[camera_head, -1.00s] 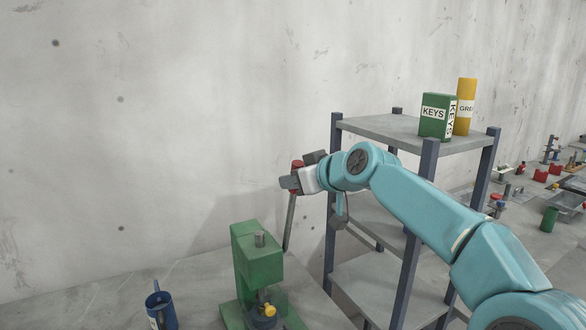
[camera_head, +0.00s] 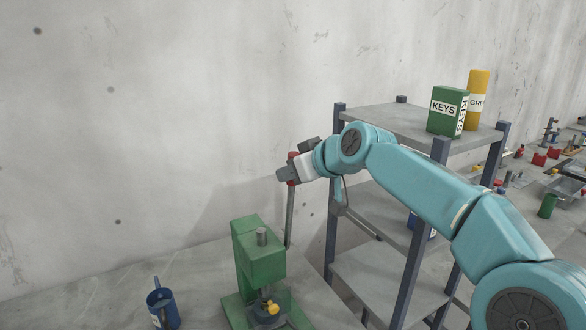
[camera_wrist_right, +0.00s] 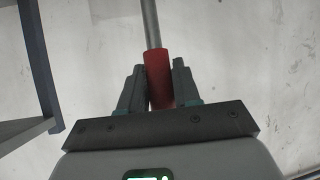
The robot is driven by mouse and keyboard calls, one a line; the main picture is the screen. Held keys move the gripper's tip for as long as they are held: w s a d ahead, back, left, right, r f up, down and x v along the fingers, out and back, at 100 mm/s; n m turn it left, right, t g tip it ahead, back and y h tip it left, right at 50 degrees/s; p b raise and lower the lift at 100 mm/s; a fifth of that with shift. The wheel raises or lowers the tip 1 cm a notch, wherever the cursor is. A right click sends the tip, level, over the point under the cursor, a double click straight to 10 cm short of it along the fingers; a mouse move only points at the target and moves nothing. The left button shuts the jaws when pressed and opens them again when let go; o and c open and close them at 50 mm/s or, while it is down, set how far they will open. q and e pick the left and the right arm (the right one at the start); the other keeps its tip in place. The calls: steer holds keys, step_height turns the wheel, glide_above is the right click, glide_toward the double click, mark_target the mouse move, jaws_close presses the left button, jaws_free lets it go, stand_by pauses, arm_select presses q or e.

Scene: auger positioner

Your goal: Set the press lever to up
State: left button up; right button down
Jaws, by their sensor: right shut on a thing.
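The green press (camera_head: 258,262) stands on the grey bench at the lower middle of the head view. Its lever (camera_head: 290,222) is a grey rod rising nearly upright on the press's right side, with a red grip at the top. My right gripper (camera_head: 289,172) is shut on the red grip. In the right wrist view the red grip (camera_wrist_right: 159,78) sits between the two dark fingers (camera_wrist_right: 160,88), and the grey rod runs on from it to the top edge. The lever's pivot is hidden behind the press. My left gripper is not in view.
A blue mug (camera_head: 162,308) stands on the bench left of the press. A shelf rack (camera_head: 375,120) with dark blue posts stands to the right, close to my right arm. A green KEYS box (camera_head: 446,112) and a yellow container (camera_head: 478,98) stand on its top.

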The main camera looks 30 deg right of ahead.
steer(key=shift+r, duration=0.35)
steer(key=c, duration=1.1)
jaws_free()
steer(key=shift+o, duration=1.1)
steer(key=shift+w+f, duration=0.1)
steer(key=shift+w, duration=0.05)
steer(key=shift+f, duration=0.15)
steer(key=shift+s, duration=0.3)
steer(key=b+v, duration=0.3)
steer(key=v, duration=1.2)
steer(key=shift+s+r, duration=0.25)
steer(key=shift+r, duration=0.05)
